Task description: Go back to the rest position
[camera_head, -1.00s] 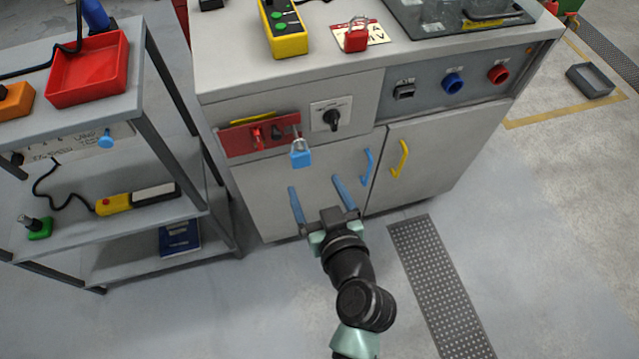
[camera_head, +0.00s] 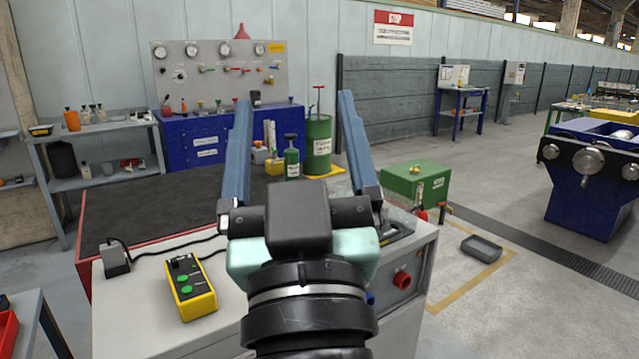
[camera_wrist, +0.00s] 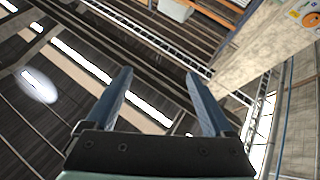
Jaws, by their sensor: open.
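My gripper (camera_head: 294,135) is raised in front of the head camera, its two blue fingers pointing up and spread wide apart. Nothing is held between them. In the wrist view, the gripper (camera_wrist: 160,88) is also open and empty, and faces the roof beams and bright roof strips. My gripper and wrist hide the middle of the grey cabinet (camera_head: 130,320) below. The padlock and red lockout plate on the cabinet front are not in view now.
A yellow pendant with green buttons (camera_head: 190,287) lies on the cabinet top. A black-topped table (camera_head: 150,205) stands behind it. A blue bench with a gauge panel (camera_head: 215,75) is at the back. A green box (camera_head: 415,183) stands right of the cabinet. Open floor (camera_head: 560,300) lies to the right.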

